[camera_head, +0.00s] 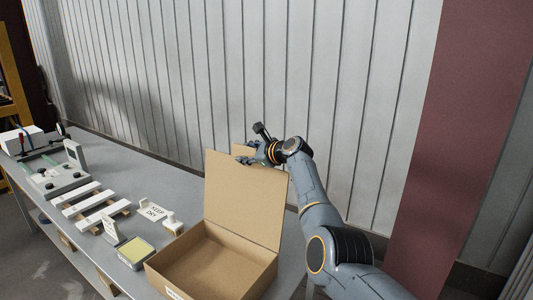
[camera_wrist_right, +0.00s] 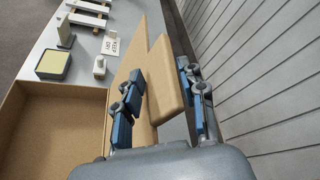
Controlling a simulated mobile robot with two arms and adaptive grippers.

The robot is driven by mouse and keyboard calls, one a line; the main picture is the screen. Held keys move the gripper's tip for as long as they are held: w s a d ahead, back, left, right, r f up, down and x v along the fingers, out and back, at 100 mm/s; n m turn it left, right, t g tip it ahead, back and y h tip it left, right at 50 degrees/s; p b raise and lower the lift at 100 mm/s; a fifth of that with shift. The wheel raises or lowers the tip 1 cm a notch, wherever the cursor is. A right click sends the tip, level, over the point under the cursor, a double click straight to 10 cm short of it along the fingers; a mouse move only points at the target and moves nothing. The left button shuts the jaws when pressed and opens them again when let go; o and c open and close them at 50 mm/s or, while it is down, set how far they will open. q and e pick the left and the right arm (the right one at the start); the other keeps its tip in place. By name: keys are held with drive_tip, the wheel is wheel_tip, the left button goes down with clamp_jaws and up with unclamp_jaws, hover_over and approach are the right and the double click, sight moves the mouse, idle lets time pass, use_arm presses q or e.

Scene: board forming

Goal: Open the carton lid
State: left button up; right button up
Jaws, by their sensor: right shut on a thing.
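A brown cardboard carton (camera_head: 213,262) stands on the grey table, and its inside looks empty. Its lid (camera_head: 243,200) stands raised, roughly upright, along the carton's far right side. My right gripper (camera_head: 254,154) is at the top edge of the lid. In the right wrist view the lid (camera_wrist_right: 163,75) passes between the blue-padded fingers of the gripper (camera_wrist_right: 160,98), which is shut on it. The carton's open box (camera_wrist_right: 55,125) shows at the lower left there. My left gripper is in neither view.
On the grey table (camera_head: 185,172) left of the carton are a yellow pad in a tray (camera_head: 136,252), a stamp (camera_head: 172,224), a "KEEP DRY" sign (camera_head: 152,211), white slats (camera_head: 90,203) and a grey fixture (camera_head: 55,178). A ribbed wall (camera_head: 330,90) stands close behind.

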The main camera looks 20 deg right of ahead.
drive_tip(key=v, duration=1.1)
drive_tip(key=shift+w, duration=0.2)
drive_tip(key=shift+d, duration=0.1)
